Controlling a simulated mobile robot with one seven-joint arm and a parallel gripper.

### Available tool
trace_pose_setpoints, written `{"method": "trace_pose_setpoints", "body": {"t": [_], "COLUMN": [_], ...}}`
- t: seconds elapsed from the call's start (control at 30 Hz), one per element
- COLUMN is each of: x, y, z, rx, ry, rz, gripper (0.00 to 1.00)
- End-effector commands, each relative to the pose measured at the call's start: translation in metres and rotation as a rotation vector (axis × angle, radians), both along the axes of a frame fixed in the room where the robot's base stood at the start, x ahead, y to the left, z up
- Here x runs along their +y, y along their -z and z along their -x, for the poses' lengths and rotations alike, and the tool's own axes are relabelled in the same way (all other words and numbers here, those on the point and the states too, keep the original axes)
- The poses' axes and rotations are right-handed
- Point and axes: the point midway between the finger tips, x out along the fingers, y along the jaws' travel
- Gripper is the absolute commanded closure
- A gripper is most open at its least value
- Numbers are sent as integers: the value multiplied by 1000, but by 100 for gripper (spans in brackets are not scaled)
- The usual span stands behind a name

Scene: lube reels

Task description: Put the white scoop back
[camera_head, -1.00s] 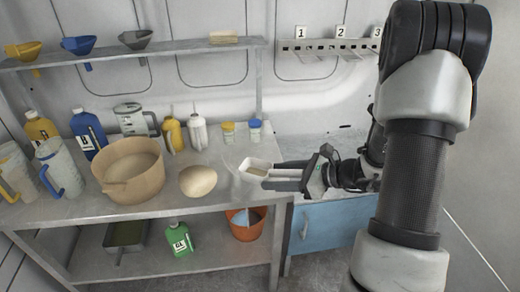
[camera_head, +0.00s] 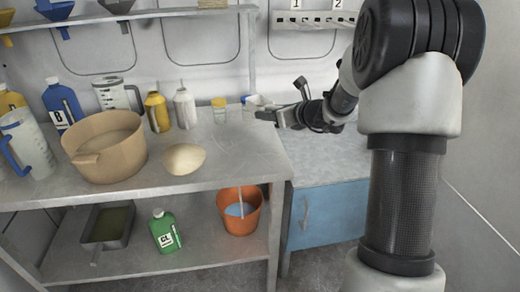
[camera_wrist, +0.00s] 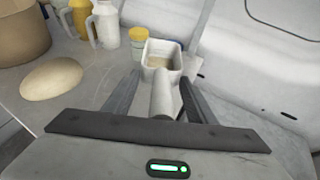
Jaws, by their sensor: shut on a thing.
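The white scoop (camera_wrist: 164,62) is a small square-bowled scoop with tan matter in its bowl. In the wrist view its thick handle points back between the fingers of my gripper (camera_wrist: 160,95), which is shut on it. In the head view my gripper (camera_head: 275,116) is at the back right of the bench, and the scoop's bowl (camera_head: 258,102) shows just beyond the fingertips. The bowl partly hides the blue-lidded jar behind it. The numbered hook rail (camera_head: 315,20) is on the back wall, above and to the right of my gripper.
A tan tub (camera_head: 112,155), a rounded tan object (camera_head: 184,159), a yellow bottle (camera_head: 157,112), a white bottle (camera_head: 185,108) and a yellow-lidded jar (camera_head: 219,110) stand on the bench. A shelf with funnels (camera_head: 54,10) is above. The bench's front right is clear.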

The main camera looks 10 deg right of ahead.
Motion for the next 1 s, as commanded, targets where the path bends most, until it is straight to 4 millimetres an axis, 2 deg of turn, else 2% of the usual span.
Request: {"method": "trace_pose_setpoints", "body": {"t": [0.13,0.33,0.57,0.8,1.0], "x": [0,0,0,0,0], "y": [8,45,64,96,96], "z": [-8,-9,-9,-9,-9], "rx": [-1,2,-1,0,-3], "ry": [31,34,34,33,33], "rz": [-3,-5,-4,-3,-2], "gripper": [72,72,72,72,72]}}
